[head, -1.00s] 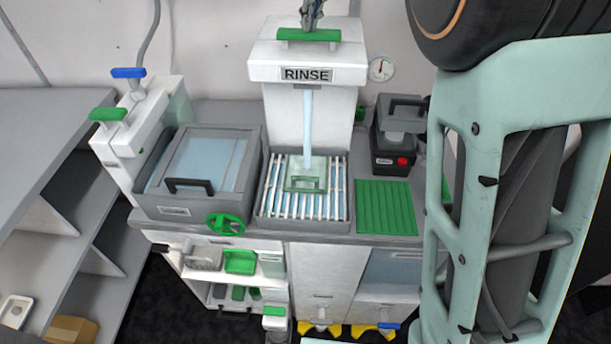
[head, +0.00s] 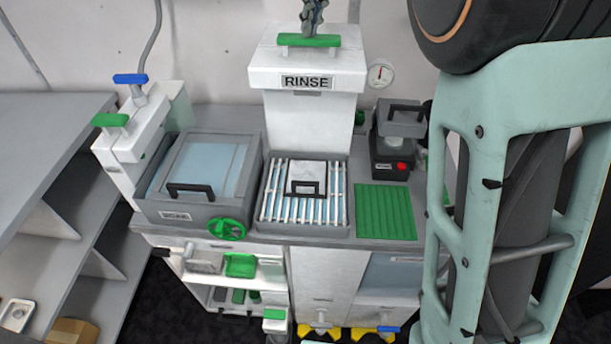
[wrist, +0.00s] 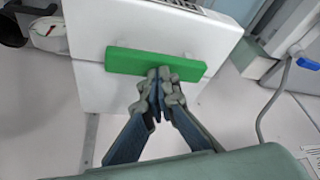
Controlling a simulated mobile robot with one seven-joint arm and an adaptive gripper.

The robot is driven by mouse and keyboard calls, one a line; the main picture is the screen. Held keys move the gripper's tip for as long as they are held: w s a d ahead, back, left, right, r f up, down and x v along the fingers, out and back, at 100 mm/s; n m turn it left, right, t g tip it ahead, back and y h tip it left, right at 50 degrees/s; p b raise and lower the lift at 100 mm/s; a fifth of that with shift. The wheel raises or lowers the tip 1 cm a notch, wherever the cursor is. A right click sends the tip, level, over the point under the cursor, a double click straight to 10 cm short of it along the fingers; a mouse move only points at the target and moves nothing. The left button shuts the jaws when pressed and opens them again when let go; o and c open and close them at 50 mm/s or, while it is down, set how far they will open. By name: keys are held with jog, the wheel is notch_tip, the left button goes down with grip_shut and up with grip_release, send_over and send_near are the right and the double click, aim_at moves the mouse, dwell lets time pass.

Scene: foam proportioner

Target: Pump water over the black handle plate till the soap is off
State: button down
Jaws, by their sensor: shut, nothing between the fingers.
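The plate with the black handle (head: 307,178) lies on the white slatted rack (head: 278,205) under the RINSE tower (head: 312,115). Its top looks white and clean, and no water stream falls on it. The green pump handle (head: 298,40) is on top of the tower. My gripper (head: 312,22) is at this handle, its fingers closed together. In the wrist view, the shut fingertips (wrist: 160,75) are at the middle of the green bar (wrist: 125,60), touching or just above it; I cannot tell which.
A lidded water tank (head: 165,212) with a black handle stands left of the rack. A green ribbed mat (head: 386,212) lies bare at the right. A grey device with a red button (head: 392,155) stands behind it. Shelves (head: 50,150) are at the far left.

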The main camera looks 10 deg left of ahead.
jog(key=shift+r+p, duration=1.3)
jog(key=shift+r, duration=0.3)
notch_tip(320, 180, up, 3)
jog(key=p, duration=0.2)
jog(key=shift+p, duration=0.35)
notch_tip(320, 180, up, 3)
jog(key=shift+r+p, duration=0.1)
jog(key=shift+p, duration=0.2)
